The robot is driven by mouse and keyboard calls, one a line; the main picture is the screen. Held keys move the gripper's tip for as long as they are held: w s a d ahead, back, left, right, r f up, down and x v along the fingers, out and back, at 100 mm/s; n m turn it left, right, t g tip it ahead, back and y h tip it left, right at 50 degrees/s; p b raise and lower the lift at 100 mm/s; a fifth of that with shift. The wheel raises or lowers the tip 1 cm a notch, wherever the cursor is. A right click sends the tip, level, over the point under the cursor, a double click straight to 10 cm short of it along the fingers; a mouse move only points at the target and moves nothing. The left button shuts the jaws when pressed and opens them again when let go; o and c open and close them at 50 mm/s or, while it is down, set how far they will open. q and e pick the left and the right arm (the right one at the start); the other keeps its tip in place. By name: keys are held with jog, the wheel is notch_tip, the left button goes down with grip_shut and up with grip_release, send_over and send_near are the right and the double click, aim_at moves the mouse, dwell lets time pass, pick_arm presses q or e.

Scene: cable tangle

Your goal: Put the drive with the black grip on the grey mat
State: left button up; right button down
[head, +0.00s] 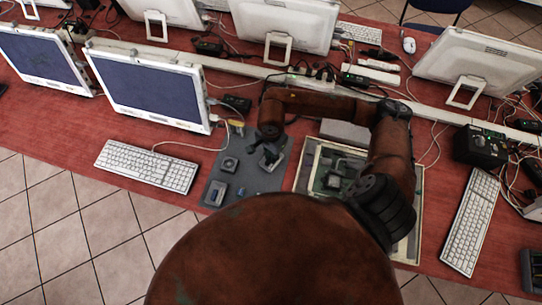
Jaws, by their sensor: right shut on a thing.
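The grey mat (250,183) lies on the red table, left of the open case. My right arm reaches over from the right, and my right gripper (264,146) points down at the mat's upper right part. It is shut on a small grey and black thing (270,159), which looks like the drive with the black grip. The gripper partly hides it, and I cannot tell whether it touches the mat. A square grey part with a round middle (229,163) and a small bluish part (215,195) also lie on the mat. My left gripper is out of view.
An open pale case (308,165) with a green board (333,181) lies right of the mat, partly behind my arm. Keyboards (148,166) (469,222) lie on both sides. Monitors (150,85) and loose cables stand behind. Some red table is bare left of the mat.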

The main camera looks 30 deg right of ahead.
jog(key=shift+f, duration=0.3)
jog(key=shift+f, duration=0.2)
jog(key=c, duration=2)
grip_release()
jog(key=shift+o, duration=0.2)
jog(key=shift+r, duration=0.15)
notch_tip(320, 180, up, 12)
jog(key=shift+p, duration=0.35)
